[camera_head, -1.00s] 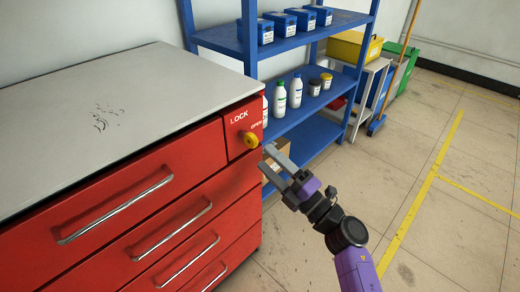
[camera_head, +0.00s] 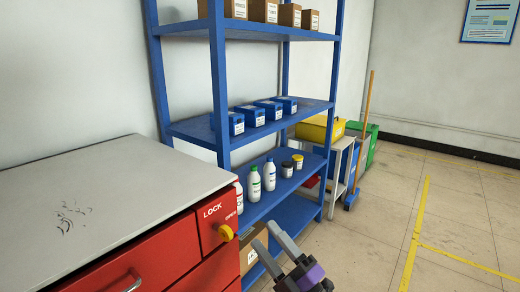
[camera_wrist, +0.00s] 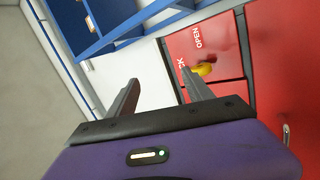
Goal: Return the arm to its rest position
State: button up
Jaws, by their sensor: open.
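My gripper (camera_head: 275,243) is at the bottom of the head view, to the right of the red cabinet's front corner. Its two grey fingers are apart with nothing between them. In the wrist view my gripper (camera_wrist: 165,92) also shows open and empty. The red cabinet (camera_head: 160,262) has a grey top and a yellow lock knob (camera_head: 226,233) beside the printed words LOCK and OPEN. In the wrist view the yellow knob (camera_wrist: 203,69) lies just beyond the right fingertip; I cannot tell whether they touch. Most of my arm is outside the head view.
A blue shelf rack (camera_head: 218,95) holding boxes and bottles stands behind the cabinet. A yellow bin (camera_head: 320,130), a green bin (camera_head: 372,145) and a broom (camera_head: 363,130) stand farther back. The floor (camera_head: 385,225) to the right is clear.

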jog(key=s+d+f+m+t+h, duration=0.1)
jog(key=s+d+f+m+h, duration=0.1)
jog(key=s+d+m+h, duration=0.4)
jog(key=s+d+f+m+t+h, duration=0.2)
jog(key=s+d+f+m+h, duration=0.1)
jog(key=s+m, duration=0.5)
jog(key=s+d+f+m+t+h, duration=0.1)
jog(key=s+d+f+m+h, duration=0.1)
jog(key=s+d+m+h, duration=0.5)
jog(key=s+d+f+m+g, duration=0.1)
jog(key=s+f+m+g, duration=0.15)
jog(key=s, duration=0.95)
jog(key=s+d+f+m+g, duration=0.1)
jog(key=s+g, duration=0.3)
jog(key=s, duration=0.8)
notch_tip(320, 180, up, 14)
jog(key=s+p, duration=0.1)
jog(key=p, duration=1.3)
jog(key=shift+d, duration=0.1)
